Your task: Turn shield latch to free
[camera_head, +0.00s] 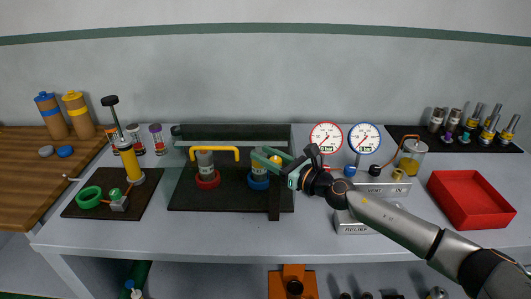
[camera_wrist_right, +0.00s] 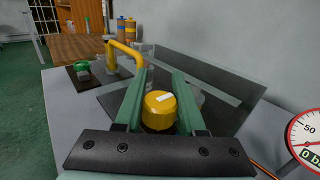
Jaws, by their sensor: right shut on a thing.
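The shield latch appears as a yellow round knob (camera_wrist_right: 159,108) with a white mark on top, in the right wrist view. It also shows in the head view (camera_head: 276,160), partly hidden by my gripper. My right gripper (camera_wrist_right: 157,95) has its two green fingers on either side of the knob and is shut on it. In the head view the right gripper (camera_head: 272,158) is at the right end of the dark vise board (camera_head: 222,204). A see-through grey shield (camera_wrist_right: 215,78) stands behind the knob. My left gripper is not in view.
A yellow bent handle (camera_head: 214,149) stands over the left of the vise board, with red-based (camera_head: 208,181) and blue-based (camera_head: 258,182) fittings below. Two gauges (camera_head: 326,138) and a metal block are at the right. A red tray (camera_head: 472,199) lies farther right. The front table strip is clear.

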